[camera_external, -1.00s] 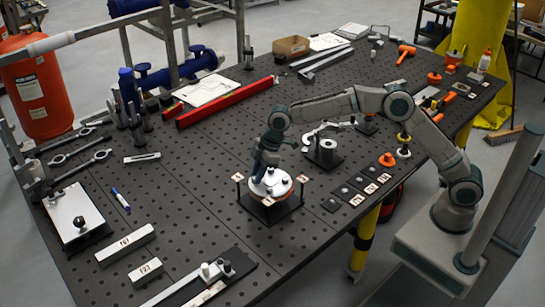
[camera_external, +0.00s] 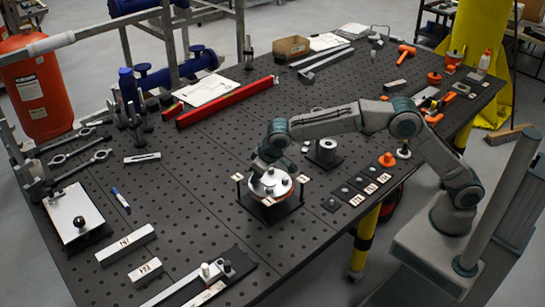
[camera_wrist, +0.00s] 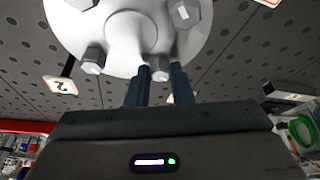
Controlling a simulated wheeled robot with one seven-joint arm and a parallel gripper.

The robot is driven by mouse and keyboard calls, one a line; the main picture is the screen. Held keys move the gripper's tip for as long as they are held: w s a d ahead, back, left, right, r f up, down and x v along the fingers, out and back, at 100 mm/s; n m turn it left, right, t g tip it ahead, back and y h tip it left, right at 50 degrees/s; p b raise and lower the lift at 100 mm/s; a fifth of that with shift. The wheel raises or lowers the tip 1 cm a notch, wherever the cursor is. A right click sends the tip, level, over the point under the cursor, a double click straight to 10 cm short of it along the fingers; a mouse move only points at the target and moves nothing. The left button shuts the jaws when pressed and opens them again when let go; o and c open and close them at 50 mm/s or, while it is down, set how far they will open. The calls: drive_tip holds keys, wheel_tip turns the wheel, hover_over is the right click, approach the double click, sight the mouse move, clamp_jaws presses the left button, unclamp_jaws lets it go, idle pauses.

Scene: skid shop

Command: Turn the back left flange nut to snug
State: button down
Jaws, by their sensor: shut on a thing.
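The round flange (camera_external: 268,190) sits on a dark square stand near the front of the table, with a silvery top, an orange band and several nuts. My gripper (camera_external: 256,170) is low at its back left side, where the arm hides the fingertips in the external view. In the wrist view, the pale flange (camera_wrist: 125,40) fills the top. My gripper's two dark fingers (camera_wrist: 160,78) are shut around a grey hex flange nut (camera_wrist: 160,68) at the flange edge. Another nut (camera_wrist: 93,60) is to its left, and one (camera_wrist: 183,12) is higher up.
Small numbered tags (camera_external: 304,178) stand on posts around the flange, close to my gripper; a tag marked 2 (camera_wrist: 61,85) shows in the wrist view. A dark cylindrical holder (camera_external: 325,153) stands to the right.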

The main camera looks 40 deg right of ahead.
drive_tip(key=shift+a+r+m+h, duration=0.1)
drive_tip(key=shift+r+m+h, duration=0.1)
drive_tip(key=shift+m, duration=0.4)
drive_tip(key=shift+a+r+m+h, duration=0.1)
drive_tip(key=shift+m+h, duration=0.1)
drive_tip(key=shift+m, duration=0.4)
drive_tip(key=c, duration=1.3)
unclamp_jaws()
drive_tip(key=shift+c, duration=0.2)
drive_tip(key=shift+o, duration=0.3)
drive_tip(key=shift+f, duration=0.15)
drive_tip(key=v, duration=1.3)
drive_tip(key=shift+s+r+b, duration=0.3)
drive_tip(key=shift+r, duration=0.05)
drive_tip(key=shift+a, duration=0.1)
